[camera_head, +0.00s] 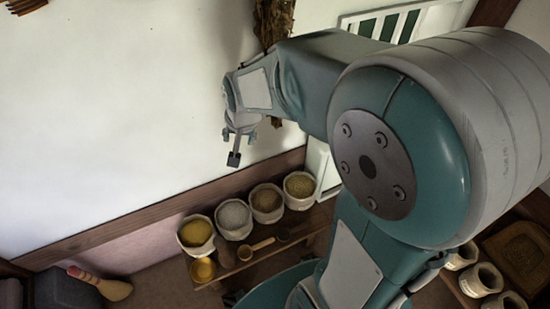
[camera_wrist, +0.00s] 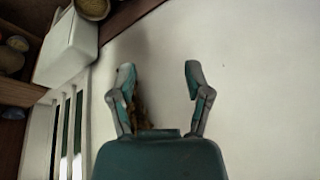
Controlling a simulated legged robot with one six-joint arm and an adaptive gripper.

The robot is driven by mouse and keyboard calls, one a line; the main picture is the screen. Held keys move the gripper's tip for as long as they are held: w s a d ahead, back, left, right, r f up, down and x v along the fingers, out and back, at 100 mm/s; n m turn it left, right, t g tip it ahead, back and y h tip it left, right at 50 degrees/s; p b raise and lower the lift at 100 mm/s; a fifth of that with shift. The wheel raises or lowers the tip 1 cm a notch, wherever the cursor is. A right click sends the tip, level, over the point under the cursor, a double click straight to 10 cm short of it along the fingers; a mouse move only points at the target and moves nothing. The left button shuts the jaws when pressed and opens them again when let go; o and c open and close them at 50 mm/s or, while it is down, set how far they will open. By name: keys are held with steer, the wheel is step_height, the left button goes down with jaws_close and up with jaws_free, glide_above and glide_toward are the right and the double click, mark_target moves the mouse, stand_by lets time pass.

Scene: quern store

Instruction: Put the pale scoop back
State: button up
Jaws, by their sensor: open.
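A pale wooden scoop (camera_head: 246,252) lies on the low bench (camera_head: 270,259), in front of the row of open sacks, its handle toward the right. A darker small scoop or cup (camera_head: 284,235) is to its right, and a yellow cup (camera_head: 203,270) stands at the bench's left end. My gripper (camera_head: 238,150) is raised in front of the white wall, above and apart from the bench. In the wrist view my gripper (camera_wrist: 159,72) has its two fingers spread with nothing between them. The pale scoop cannot be made out in the wrist view.
Open sacks hold yellow (camera_head: 196,232), grey-white (camera_head: 234,216), brown (camera_head: 266,201) and olive (camera_head: 299,187) contents. A hanging dried bundle (camera_head: 274,22) is behind my arm. A broom (camera_head: 114,290) and a dark block (camera_head: 66,290) are at lower left. More sacks (camera_head: 481,280) stand at right.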

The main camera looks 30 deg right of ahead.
steer(key=s+r+n+t, duration=0.1)
steer(key=s+r+n, duration=0.2)
steer(key=s+r, duration=0.2)
steer(key=s+r+n, duration=0.2)
steer(key=s+r, duration=0.3)
steer(key=s, duration=0.7)
steer(key=shift+d+r+n+t, duration=0.3)
steer(key=shift+d+n+t, duration=0.1)
steer(key=shift+d, duration=0.05)
